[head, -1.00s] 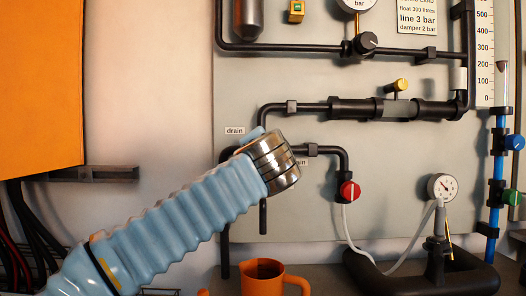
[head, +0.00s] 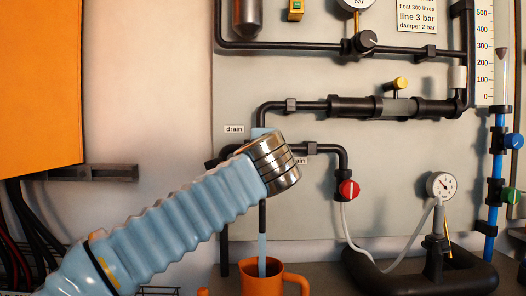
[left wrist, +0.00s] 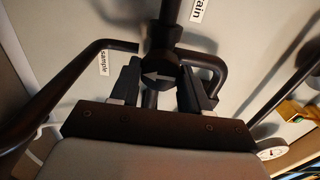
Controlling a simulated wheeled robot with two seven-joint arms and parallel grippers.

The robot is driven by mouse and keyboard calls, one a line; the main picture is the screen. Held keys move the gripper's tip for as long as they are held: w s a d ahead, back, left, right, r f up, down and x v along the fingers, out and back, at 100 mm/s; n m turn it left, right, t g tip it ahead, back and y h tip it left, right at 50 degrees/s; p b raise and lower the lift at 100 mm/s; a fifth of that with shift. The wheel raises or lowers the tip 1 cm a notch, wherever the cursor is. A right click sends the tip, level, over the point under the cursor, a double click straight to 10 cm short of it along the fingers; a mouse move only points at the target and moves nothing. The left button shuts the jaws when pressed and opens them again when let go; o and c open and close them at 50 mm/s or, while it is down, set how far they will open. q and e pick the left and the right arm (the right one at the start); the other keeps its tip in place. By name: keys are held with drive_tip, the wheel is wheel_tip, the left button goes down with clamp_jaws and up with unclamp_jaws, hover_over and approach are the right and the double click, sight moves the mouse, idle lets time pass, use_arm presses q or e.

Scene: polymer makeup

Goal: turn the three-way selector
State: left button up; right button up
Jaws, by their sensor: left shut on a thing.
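The three-way selector (left wrist: 158,74) is a black round knob with a white arrow in the left wrist view. Its arrow points left in that view, toward the side of the pipe with the "sample" label (left wrist: 103,63). My left gripper (left wrist: 161,80) has its dark fingers on both sides of the knob and is shut on it. In the head view my left wrist covers the selector and the fingers. Blue liquid (head: 262,245) runs below a black pipe end into an orange jug (head: 262,276). My right gripper is not in view.
A red knob (head: 348,189) with a white hose is to the right of my wrist. A round gauge (head: 441,186) stands on a black base (head: 425,275). A blue column (head: 497,190) with valves is at the far right. An orange panel (head: 40,85) fills the upper left.

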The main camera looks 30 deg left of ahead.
use_arm(q)
drive_tip(key=shift+f, duration=0.1)
idle(0.3)
drive_tip(key=o, duration=1)
drive_tip(key=shift+s+d, duration=0.1)
drive_tip(key=b+v, duration=0.2)
drive_tip(key=v, duration=1.1)
drive_tip(key=shift+s+d, duration=0.1)
drive_tip(key=shift+s, duration=0.2)
